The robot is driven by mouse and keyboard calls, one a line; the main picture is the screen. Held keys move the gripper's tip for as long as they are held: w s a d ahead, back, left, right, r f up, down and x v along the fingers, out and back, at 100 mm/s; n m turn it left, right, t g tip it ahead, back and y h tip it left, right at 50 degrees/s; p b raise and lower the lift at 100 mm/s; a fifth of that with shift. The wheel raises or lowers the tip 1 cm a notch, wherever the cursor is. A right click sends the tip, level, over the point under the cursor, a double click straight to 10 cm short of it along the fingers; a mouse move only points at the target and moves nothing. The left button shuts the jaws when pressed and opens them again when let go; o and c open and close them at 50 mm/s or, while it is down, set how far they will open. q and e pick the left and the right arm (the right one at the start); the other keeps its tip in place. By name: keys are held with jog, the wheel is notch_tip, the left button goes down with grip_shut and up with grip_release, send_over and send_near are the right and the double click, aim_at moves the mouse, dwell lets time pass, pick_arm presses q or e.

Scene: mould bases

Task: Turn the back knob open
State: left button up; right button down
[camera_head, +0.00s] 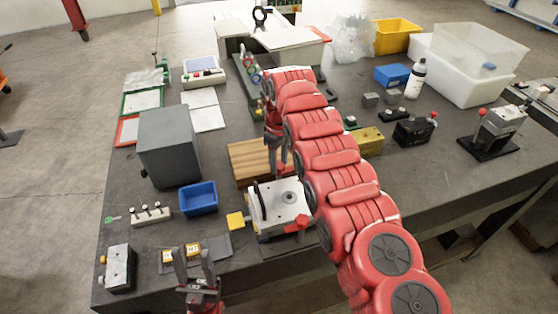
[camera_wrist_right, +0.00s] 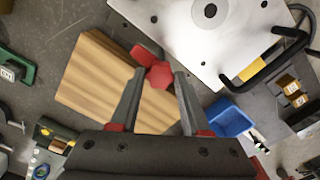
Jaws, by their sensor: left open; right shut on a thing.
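The mould base (camera_head: 289,203) is a pale metal block with a black handle, at the front middle of the table. It has a yellow knob (camera_head: 236,220) on its left and a red knob (camera_head: 297,224) at its front right. The right wrist view shows its pale top plate (camera_wrist_right: 225,35) and a red back knob (camera_wrist_right: 158,75) at its edge. My left gripper (camera_head: 193,262) is open and empty at the front edge, left of the base.
A striped wooden block (camera_head: 250,160) lies just behind the base, under my right gripper. A blue bin (camera_head: 198,198) and a grey box (camera_head: 169,147) stand to the left. Small yellow parts (camera_head: 181,252) lie near my left gripper.

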aim_at(279, 165)
jog(key=shift+c, duration=1.9)
grip_release()
jog(key=shift+r, duration=0.15)
notch_tip(279, 165, up, 17)
jog(key=p, duration=1.5)
jog(key=shift+p, duration=0.35)
